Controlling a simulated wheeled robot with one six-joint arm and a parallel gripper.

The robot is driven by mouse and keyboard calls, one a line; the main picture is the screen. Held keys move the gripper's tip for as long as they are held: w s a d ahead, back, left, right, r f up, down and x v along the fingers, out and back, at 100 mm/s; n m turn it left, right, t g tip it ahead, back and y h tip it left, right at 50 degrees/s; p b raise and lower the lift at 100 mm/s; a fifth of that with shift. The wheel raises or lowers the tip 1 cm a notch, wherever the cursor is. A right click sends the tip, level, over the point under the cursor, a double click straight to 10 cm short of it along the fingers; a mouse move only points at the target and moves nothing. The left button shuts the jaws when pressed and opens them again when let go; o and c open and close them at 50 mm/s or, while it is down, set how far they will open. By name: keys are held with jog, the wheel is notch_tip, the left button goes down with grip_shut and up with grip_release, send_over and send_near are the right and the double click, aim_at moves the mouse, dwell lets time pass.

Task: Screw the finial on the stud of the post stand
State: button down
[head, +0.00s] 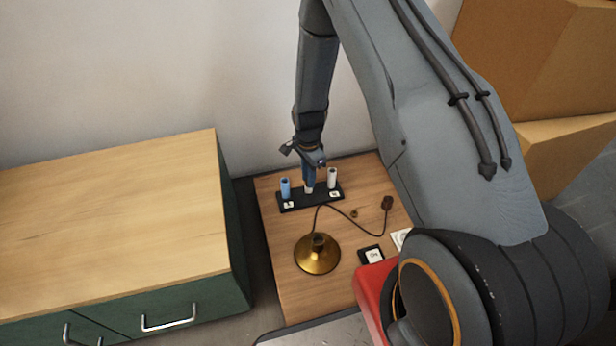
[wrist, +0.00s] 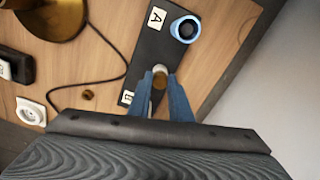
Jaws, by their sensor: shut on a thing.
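My gripper (wrist: 162,84) points down over the middle of the black post stand (wrist: 150,52). It is shut on a small brass-brown piece that looks like the finial (wrist: 160,81). A pale round part, likely the middle post (wrist: 160,68), shows just beyond it. In the head view my gripper (head: 309,182) stands between the blue post (head: 285,188) and the white post (head: 332,178) of the stand (head: 318,198). The stud is hidden, and I cannot tell whether the finial is seated on it. The blue post also shows in the wrist view (wrist: 185,29).
A brass lamp base (head: 317,256) with a dark cord stands in front of the stand. A small brass part (head: 354,213) lies nearby. A dark plug (head: 387,202), a black block (head: 371,255) and a red box (head: 371,284) are to the right. The wall is close behind.

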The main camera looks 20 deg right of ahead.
jog(key=m+p, duration=0.1)
jog(key=m, duration=0.5)
jog(key=shift+p, duration=0.35)
jog(key=shift+m, duration=0.3)
jog(key=shift+m, duration=0.3)
jog(key=m+p, duration=0.1)
jog(key=m, duration=0.2)
jog(key=shift+m, duration=0.3)
jog(key=m+p, duration=0.1)
jog(key=m, duration=0.2)
jog(key=shift+w+m, duration=0.1)
jog(key=shift+m, duration=0.2)
jog(key=c, duration=1.5)
grip_release()
jog(key=shift+c, duration=0.2)
